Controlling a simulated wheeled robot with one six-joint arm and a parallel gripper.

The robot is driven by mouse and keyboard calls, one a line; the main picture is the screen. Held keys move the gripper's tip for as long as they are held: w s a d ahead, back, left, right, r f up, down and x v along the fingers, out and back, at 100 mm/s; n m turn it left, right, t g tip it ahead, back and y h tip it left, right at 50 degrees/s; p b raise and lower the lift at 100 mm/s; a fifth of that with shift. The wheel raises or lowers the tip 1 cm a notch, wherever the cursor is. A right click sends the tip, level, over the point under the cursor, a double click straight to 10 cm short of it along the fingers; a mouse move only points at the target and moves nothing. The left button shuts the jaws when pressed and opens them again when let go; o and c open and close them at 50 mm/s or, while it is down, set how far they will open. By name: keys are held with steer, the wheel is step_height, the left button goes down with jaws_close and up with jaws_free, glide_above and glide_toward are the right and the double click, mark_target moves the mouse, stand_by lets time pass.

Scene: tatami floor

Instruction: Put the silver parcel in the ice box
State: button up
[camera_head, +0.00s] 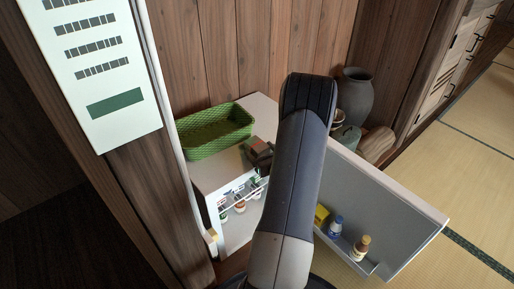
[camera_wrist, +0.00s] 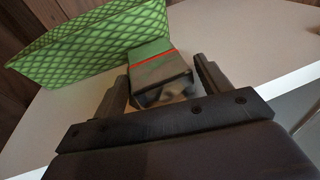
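The silver parcel (camera_wrist: 160,78) shows in the wrist view as a shiny box with a red stripe, its upper part tinted green. It lies between the fingers of my gripper (camera_wrist: 162,72), slightly turned to them, with a narrow gap at the right finger. Contact at the left finger is unclear. In the head view the parcel (camera_head: 257,146) looks brownish, with my gripper (camera_head: 262,160) at it, above the ice box top. The ice box (camera_head: 205,182) is a white cabinet with its door (camera_head: 395,205) swung open to the right. My arm hides part of its inside.
A green woven basket (camera_head: 215,132) stands on the ice box top, close behind the parcel. Several small items are inside the ice box. The door shelf holds a yellow box (camera_head: 321,215), a blue bottle (camera_head: 336,225) and a brown bottle (camera_head: 361,248). A grey jar (camera_head: 356,95) stands behind.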

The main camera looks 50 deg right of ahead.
mark_target(261, 148)
steer(key=c, duration=1.1)
steer(key=shift+o, duration=0.2)
step_height(261, 148, up, 10)
steer(key=p, duration=0.3)
steer(key=shift+p, duration=0.3)
